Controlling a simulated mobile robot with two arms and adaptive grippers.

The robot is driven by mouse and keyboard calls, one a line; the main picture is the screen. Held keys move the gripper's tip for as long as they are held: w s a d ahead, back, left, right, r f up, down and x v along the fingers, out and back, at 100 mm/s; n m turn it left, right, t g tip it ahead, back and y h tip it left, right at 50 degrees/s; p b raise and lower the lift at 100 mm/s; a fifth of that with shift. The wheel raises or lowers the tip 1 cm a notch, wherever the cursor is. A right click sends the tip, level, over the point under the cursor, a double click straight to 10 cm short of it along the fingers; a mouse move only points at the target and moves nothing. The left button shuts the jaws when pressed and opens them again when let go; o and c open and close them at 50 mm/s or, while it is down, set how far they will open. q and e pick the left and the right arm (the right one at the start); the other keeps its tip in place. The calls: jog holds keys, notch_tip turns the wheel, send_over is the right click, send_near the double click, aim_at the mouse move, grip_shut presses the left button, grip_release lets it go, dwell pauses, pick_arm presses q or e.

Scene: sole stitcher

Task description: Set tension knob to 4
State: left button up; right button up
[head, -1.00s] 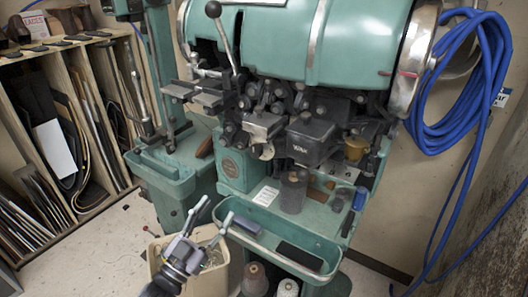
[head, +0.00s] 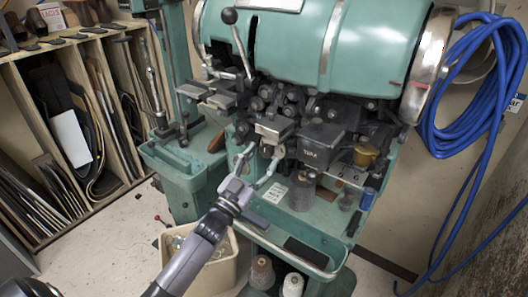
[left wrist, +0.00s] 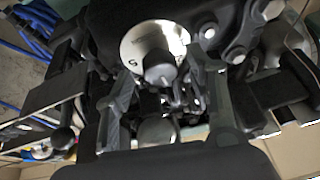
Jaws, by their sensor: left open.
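The tension knob (left wrist: 158,68) shows in the left wrist view as a dark grey knob on a round white dial. A dark character shows at the dial's left; its reading is unclear, and the setting cannot be told. In the head view the knob (head: 267,151) is small, under a grey block on the green stitcher. My left gripper (head: 263,152) is open and raised to the front of the machine at the knob. In the left wrist view its fingers (left wrist: 165,73) stand on either side of the knob, with nothing clearly gripped. My right gripper is out of view.
Dark brackets and bolts (left wrist: 260,25) crowd around the dial. Below stand a green tray (head: 300,240) and a beige bin (head: 215,272). A blue hose (head: 450,120) hangs at the right. A shelf of leather sheets (head: 75,140) stands at the left.

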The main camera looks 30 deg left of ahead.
pick_arm(q)
jog(key=shift+x, duration=0.8)
jog(key=c, duration=1.1)
jog(key=shift+m, duration=0.4)
jog(key=m+h, duration=0.1)
jog(key=m, duration=0.1)
jog(key=m+h, duration=0.1)
jog(key=m, duration=0.2)
jog(key=shift+a+g+h+b, duration=0.15)
jog(key=shift+g+h+b, duration=0.15)
jog(key=shift+g, duration=0.1)
jog(key=shift+r+m+g+h, duration=0.1)
jog(key=shift+m+g+h, duration=0.5)
jog(key=shift+m, duration=1.1)
jog(key=shift+m+g+h, duration=0.4)
jog(key=shift+m+h, duration=0.4)
jog(key=shift+m, duration=0.9)
